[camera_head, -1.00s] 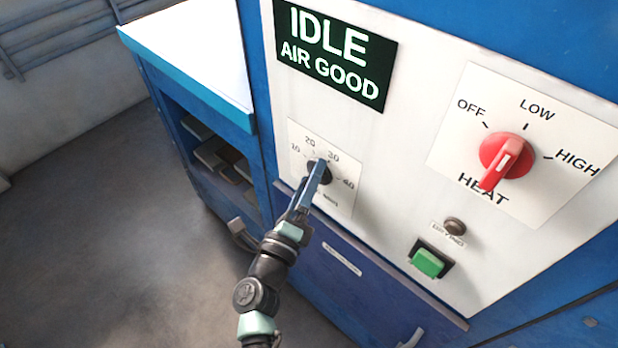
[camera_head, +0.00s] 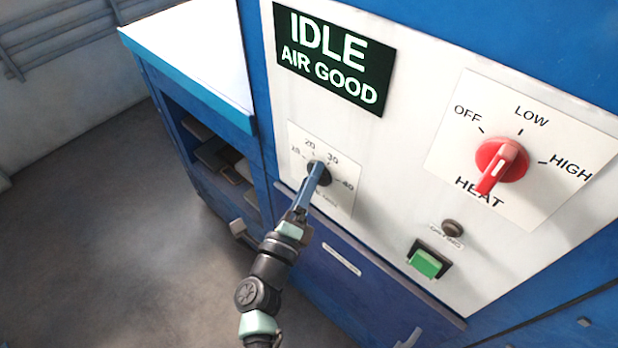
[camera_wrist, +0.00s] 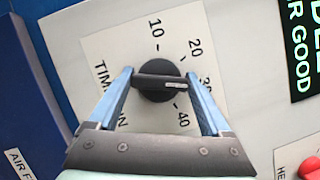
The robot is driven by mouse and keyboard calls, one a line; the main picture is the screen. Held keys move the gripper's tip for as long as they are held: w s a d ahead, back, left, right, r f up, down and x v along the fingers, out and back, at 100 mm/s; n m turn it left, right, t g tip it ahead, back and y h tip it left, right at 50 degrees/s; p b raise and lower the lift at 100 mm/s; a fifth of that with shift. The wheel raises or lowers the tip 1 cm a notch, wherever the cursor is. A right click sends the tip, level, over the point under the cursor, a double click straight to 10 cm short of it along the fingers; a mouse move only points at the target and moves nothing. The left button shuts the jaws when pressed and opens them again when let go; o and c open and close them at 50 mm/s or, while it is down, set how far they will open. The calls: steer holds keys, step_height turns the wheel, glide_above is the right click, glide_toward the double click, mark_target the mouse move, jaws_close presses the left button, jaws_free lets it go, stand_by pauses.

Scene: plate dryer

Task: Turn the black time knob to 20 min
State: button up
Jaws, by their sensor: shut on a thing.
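The black time knob (camera_wrist: 157,92) sits on a white dial card (camera_wrist: 104,47) marked 10, 20, 30 and 40. My gripper (camera_wrist: 159,77) is shut on the knob's raised bar, with one blue finger at each end. The knob's white line points right in the wrist view, toward the 30, which the right finger partly covers. In the head view my gripper (camera_head: 316,176) reaches the knob (camera_head: 326,178) from below and hides part of it.
A dark display (camera_head: 335,60) reads IDLE, AIR GOOD. A red heat knob (camera_head: 500,160) is at the right, pointing down-left. A shelf unit (camera_head: 190,90) stands at the left.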

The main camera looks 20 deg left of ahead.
steer(key=r+n+p, duration=0.1)
steer(key=n+p, duration=0.1)
steer(key=p, duration=0.2)
steer(key=shift+g, duration=0.4)
steer(key=n+g+p, duration=0.1)
steer(key=n+p, duration=0.1)
steer(key=p, duration=0.2)
steer(key=shift+n+y+p, duration=0.3)
steer(key=shift+n, duration=0.1)
steer(key=n+g+p, duration=0.1)
steer(key=n+p, duration=0.1)
steer(key=p, duration=0.2)
steer(key=shift+f+n+p, duration=0.1)
steer(key=shift+n+p, duration=0.2)
steer(key=shift+f+n+g+h+p, duration=0.35)
steer(key=shift+n+p, duration=0.25)
steer(key=shift+p, duration=0.4)
steer(key=o, duration=1.2)
steer(key=shift+c, duration=0.2)
steer(key=s+r, duration=0.2)
steer(key=s, duration=1)
steer(key=shift+s+p, duration=0.3)
steer(key=shift+s, duration=0.1)
